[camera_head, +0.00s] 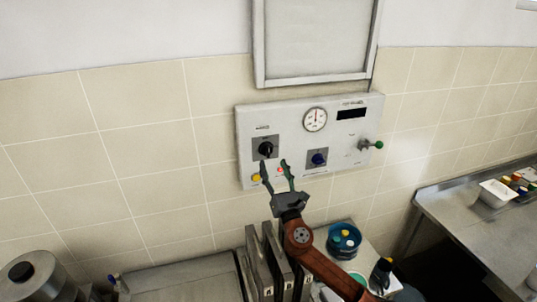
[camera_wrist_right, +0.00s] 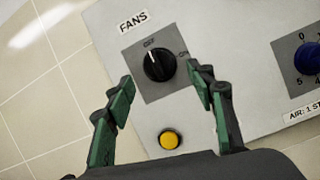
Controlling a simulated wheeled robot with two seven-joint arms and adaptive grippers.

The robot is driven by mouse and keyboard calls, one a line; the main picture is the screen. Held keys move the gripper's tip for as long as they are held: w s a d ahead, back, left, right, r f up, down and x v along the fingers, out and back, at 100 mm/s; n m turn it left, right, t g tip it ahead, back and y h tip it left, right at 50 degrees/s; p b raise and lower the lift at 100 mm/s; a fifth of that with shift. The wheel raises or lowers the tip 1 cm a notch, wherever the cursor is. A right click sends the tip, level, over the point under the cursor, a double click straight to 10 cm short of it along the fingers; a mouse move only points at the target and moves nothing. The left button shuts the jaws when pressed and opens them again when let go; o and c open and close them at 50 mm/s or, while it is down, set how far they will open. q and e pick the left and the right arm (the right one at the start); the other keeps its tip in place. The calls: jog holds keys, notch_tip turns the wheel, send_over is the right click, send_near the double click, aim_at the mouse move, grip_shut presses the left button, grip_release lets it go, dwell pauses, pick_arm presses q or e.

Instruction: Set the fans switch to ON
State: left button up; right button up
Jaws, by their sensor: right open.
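The fans switch is a black rotary knob (camera_wrist_right: 159,65) on a grey square plate, under a "FANS" label, in the right wrist view. Its white pointer mark is toward the OFF side; the ON mark is at the plate's right. In the head view the knob (camera_head: 265,148) sits at the left of the white wall panel (camera_head: 325,180). My right gripper (camera_head: 274,166) is open and empty just below the knob. In the wrist view its green-padded fingers (camera_wrist_right: 160,92) stand on both sides of the knob, apart from it. My left gripper is not in view.
A yellow button (camera_wrist_right: 170,140) sits below the knob. A blue knob (camera_head: 318,158), a gauge (camera_head: 315,119) and a green-tipped lever (camera_head: 377,145) are further right on the panel. Dark upright slabs (camera_head: 255,258) and a blue tub (camera_head: 344,240) stand below.

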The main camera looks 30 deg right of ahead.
aim_at(269, 155)
jog(key=x, duration=0.4)
jog(key=shift+w+a+p, duration=0.15)
jog(key=shift+a+p, duration=0.05)
jog(key=shift+p, duration=0.15)
jog(key=shift+w+d+r, duration=0.1)
jog(key=shift+w, duration=0.25)
jog(key=shift+d, duration=0.1)
jog(key=shift+r, duration=0.1)
jog(key=c, duration=1.2)
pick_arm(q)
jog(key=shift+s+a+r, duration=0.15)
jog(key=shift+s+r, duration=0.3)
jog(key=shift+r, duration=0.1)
pick_arm(e)
jog(key=shift+o, duration=0.2)
